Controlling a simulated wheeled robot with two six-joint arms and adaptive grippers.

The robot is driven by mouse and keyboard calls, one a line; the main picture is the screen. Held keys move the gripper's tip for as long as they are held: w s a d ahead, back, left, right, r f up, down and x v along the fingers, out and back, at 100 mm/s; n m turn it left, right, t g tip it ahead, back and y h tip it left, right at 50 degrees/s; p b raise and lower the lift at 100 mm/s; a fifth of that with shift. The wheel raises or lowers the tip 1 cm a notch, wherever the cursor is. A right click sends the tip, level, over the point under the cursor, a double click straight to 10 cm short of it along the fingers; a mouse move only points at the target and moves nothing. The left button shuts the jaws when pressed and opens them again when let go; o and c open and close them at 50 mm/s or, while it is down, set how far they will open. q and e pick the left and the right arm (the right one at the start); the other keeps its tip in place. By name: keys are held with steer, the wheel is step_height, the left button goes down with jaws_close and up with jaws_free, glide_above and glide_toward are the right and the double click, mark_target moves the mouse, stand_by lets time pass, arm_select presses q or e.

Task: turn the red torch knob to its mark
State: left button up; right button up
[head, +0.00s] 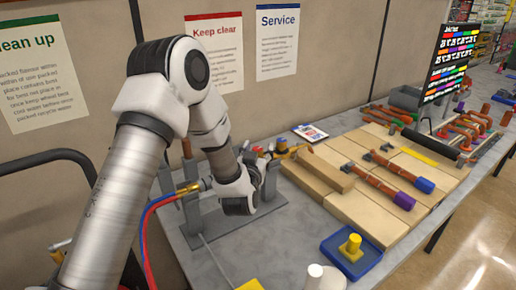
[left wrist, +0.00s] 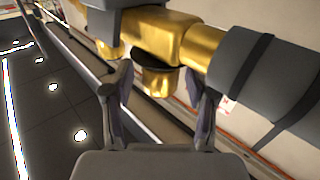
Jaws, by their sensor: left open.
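The brass torch lies across a grey stand (head: 272,185) on the bench, partly hidden by my left arm in the head view. Its hose end (head: 188,189) shows at the left, with a red hose and a blue hose. A small red part (head: 257,150) shows just above my wrist; I cannot tell if it is the red knob. In the left wrist view, the brass body (left wrist: 150,35) with a grey sleeve (left wrist: 265,75) crosses ahead of my left gripper (left wrist: 160,88). The gripper's fingers are apart, with a dark-ended brass stub between them. The knob's mark cannot be made out.
A blue tray (head: 350,262) with a yellow fitting stands at the bench front. Wooden boards (head: 365,210) carry copper pipe pieces with purple and blue ends. A black sign (head: 450,65) stands at the back right. Wall posters hang behind my arm.

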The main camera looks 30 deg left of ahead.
arm_select(q)
steer(key=shift+s+d+r, duration=0.1)
steer(key=shift+s+r, duration=0.05)
steer(key=shift+s, duration=0.05)
steer(key=c, duration=0.5)
jaws_close()
